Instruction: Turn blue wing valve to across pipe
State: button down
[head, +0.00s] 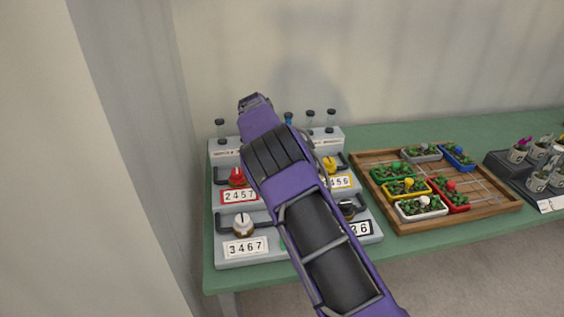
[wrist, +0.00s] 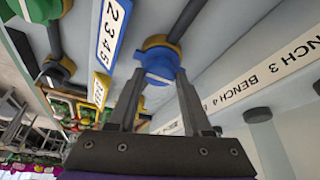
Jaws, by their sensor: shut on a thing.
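The blue wing valve (wrist: 158,60) shows in the wrist view, at the end of a dark pipe (wrist: 188,16) and on a yellowish collar. My gripper (wrist: 160,76) is shut on it, with one finger on each side of the blue wing. The fingers partly cover the wing, so I cannot tell its exact angle to the pipe. A blue-edged plate reading 2345 (wrist: 114,31) is beside it. In the head view my purple arm hides the blue valve and my gripper.
Red (head: 236,177), white (head: 243,225) and yellow (head: 329,165) valves sit close by on the grey panel (head: 225,258). Several bottles stand behind it. A wooden tray (head: 481,220) of planted boxes is to the right, with a dark pot tray (head: 497,165) beyond.

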jog(key=shift+c, duration=1.8)
grip_release()
jog(key=shift+r, duration=0.1)
jog(key=v, duration=1.7)
jog(key=shift+a, duration=0.2)
jog(key=shift+r, duration=0.1)
